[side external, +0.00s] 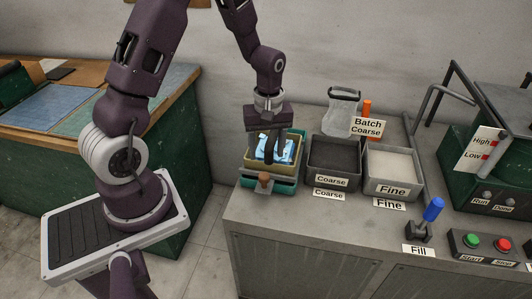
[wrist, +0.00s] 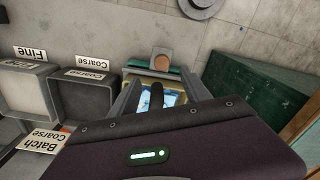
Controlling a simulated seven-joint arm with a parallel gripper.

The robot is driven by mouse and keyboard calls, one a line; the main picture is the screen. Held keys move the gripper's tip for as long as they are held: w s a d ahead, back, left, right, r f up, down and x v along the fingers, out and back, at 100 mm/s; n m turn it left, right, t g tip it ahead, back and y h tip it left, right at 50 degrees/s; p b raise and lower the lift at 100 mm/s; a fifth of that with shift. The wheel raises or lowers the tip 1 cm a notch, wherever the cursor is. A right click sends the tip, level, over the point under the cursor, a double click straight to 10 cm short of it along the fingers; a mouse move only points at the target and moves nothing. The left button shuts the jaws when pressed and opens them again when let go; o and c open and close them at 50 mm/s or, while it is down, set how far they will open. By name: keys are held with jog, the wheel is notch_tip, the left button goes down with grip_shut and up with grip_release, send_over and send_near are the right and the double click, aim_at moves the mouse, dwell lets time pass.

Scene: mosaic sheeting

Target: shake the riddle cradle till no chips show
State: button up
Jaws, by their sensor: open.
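The riddle cradle (side external: 255,166) is a yellowish tray on a teal base at the left end of the grey bench. Light-blue and white chips (side external: 268,149) show inside it. A brown knob (side external: 264,177) stands at its front on a grey bracket. My gripper (side external: 277,158) is open, pointing down over the tray, with its dark fingers in front of the chips. I cannot tell whether the fingertips touch them.
A Coarse bin (side external: 333,179) with dark contents and a Fine bin (side external: 392,184) with pale contents stand right of the cradle. A blue-handled Fill lever (side external: 433,210) and Start/Stop buttons (side external: 486,244) are at right.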

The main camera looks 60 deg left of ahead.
aim_at(264, 174)
jog(key=shift+n, duration=0.3)
jog(key=f, duration=0.9)
jog(key=shift+s+a, duration=0.25)
jog(key=shift+c, duration=0.5)
grip_shut()
